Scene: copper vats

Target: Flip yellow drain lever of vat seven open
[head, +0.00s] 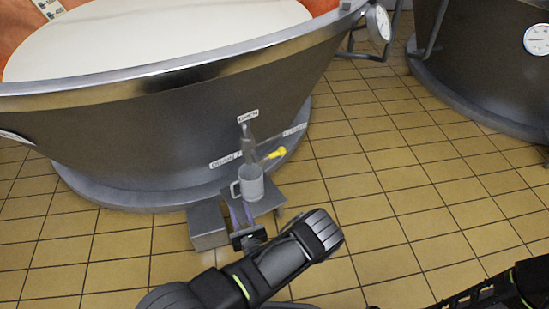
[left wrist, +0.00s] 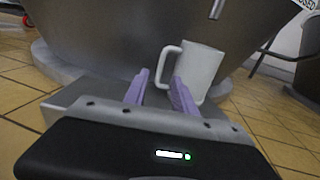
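The drain lever with its yellow grip (head: 275,154) sticks out to the right from the drain valve (head: 248,146) on the copper vat's lower wall. It points toward the side of the "CLOSED" label (head: 294,130); the "OPEN" label (head: 248,116) is above the valve. A pale grey mug (head: 248,183) stands upright below the valve; it also shows in the left wrist view (left wrist: 202,72). My left gripper (head: 238,208) is open, its purple fingers (left wrist: 160,82) apart and pointing at the mug's handle side. I cannot tell whether they touch it. My right gripper is out of view.
The mug stands on a low metal stand (head: 208,226) before the vat (head: 150,135), which holds white liquid (head: 150,35). A "DRAIN 7" label (head: 225,159) is left of the valve. Another vat (head: 480,75) stands at the upper right. The tiled floor (head: 400,190) between is clear.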

